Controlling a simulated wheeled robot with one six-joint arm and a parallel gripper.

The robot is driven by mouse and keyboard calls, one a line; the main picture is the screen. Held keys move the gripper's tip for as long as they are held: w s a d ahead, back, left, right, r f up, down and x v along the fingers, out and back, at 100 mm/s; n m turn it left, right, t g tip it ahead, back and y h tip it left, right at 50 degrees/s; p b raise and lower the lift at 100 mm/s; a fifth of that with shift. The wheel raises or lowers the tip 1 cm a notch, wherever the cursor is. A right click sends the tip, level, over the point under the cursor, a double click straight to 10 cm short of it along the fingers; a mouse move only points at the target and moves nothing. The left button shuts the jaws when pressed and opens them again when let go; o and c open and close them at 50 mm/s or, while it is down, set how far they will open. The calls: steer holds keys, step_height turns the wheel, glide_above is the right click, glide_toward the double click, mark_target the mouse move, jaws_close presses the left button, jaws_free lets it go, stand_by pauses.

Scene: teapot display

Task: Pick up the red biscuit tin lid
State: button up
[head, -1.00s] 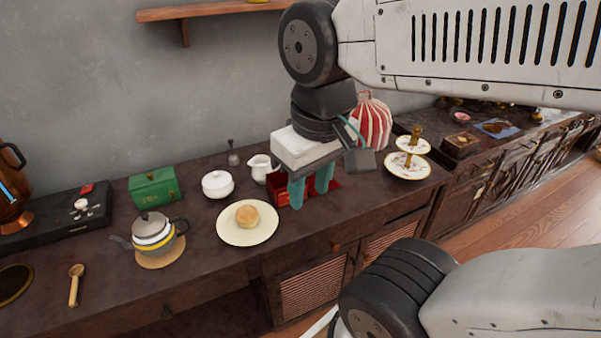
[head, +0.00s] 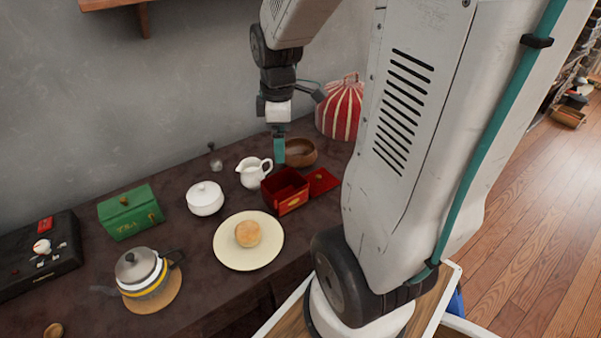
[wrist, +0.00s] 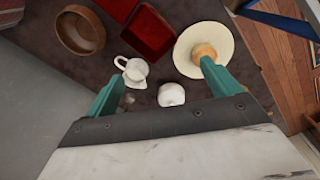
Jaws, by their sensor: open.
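The red biscuit tin lid (head: 322,181) lies flat on the dark counter, just right of the open red tin (head: 286,192). In the wrist view the lid (wrist: 117,7) is cut off by the top edge, beyond the tin (wrist: 147,35). My gripper (head: 279,152) points down behind the tin, near the wooden bowl (head: 300,152). In the wrist view my gripper (wrist: 162,73) has its teal fingers spread wide with nothing held between them. The lid is apart from the fingers.
A white jug (head: 253,172), a white lidded pot (head: 205,198) and a plate (head: 229,258) with a bun (head: 247,234) stand left of the tin. A striped red bag (head: 341,108) stands behind the lid. A kettle (head: 140,268) and green box (head: 131,212) are further left.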

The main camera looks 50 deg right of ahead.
steer(key=d+f+n, duration=0.3)
steer(key=d+f, duration=0.4)
steer(key=d, duration=0.1)
steer(key=n, duration=0.3)
glide_above(319, 176)
steer(key=shift+g, duration=0.3)
step_height(319, 176, down, 8)
steer(key=shift+r, duration=0.1)
steer(key=shift+n, duration=0.3)
step_height(319, 176, down, 7)
steer(key=shift+f, duration=0.1)
steer(key=shift+w+f, duration=0.1)
steer(key=shift+f, duration=0.3)
steer(key=c, duration=0.7)
